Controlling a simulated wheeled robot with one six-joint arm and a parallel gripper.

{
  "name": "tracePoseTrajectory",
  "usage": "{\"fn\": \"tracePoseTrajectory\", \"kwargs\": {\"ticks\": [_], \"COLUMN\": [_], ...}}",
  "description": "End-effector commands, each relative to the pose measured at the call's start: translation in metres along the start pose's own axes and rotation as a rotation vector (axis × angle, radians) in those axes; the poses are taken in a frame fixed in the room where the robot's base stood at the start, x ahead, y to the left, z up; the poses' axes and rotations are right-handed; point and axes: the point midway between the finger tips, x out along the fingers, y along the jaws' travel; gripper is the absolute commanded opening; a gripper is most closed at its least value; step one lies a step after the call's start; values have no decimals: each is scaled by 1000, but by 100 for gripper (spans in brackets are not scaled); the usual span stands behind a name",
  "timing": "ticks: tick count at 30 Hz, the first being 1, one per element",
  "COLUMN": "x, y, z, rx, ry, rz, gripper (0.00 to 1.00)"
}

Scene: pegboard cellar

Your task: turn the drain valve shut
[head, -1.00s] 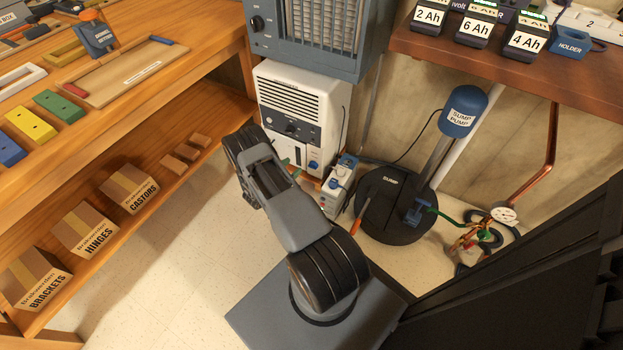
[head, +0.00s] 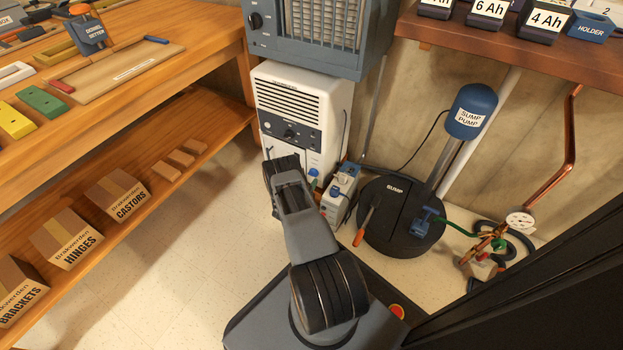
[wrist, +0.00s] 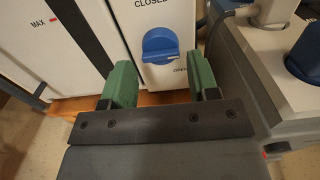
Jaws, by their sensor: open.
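The drain valve is a blue knob (wrist: 160,43) on the white front of the dehumidifier-like unit (head: 300,100). In the wrist view, CLOSED is printed above it and a partly covered OPEN label is at its lower right. Its grip bar looks roughly crosswise. My gripper (wrist: 160,77) is open, with its green fingers below the knob, to its left and right, and nothing between them. I cannot tell the remaining depth to the knob. In the head view the knob also shows (head: 313,174), while my arm hides the gripper.
A small grey-white box (head: 340,190) stands close on the unit's right. The sump lid (head: 385,215), its pump (head: 472,110) and a hose-and-gauge cluster (head: 500,240) are farther right. A wooden shelf bench (head: 200,115) stands left. The floor between is clear.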

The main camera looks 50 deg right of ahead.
Motion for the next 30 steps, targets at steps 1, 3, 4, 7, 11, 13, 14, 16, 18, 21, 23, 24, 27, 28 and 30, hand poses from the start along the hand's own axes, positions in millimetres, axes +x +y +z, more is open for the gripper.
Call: {"fn": "tracePoseTrajectory", "kwargs": {"ticks": [1,3,4,7,11,13,14,16,18,21,23,24,27,28,30], "x": [8,16,19,28,33,34,34,35,35,35,35,35,34,34,34], "y": [0,0,0,0,0,0,0,0,0,0,0,0,0,0,0], "z": [-2,-2,-2,-1,0,0,0,1,1,1,1,1,1,0,0], "rx": [2,3,3,2,1,1,1,1,1,1,1,1,1,1,1], "ry": [-2,-2,-2,0,0,0,0,0,0,0,0,0,0,0,0], "rz": [-2,-2,-1,-1,-1,0,0,0,0,0,0,0,0,0,0], "gripper": [55,55,55,55,55,55,55,55,55,54,48,44,35,32,25]}}
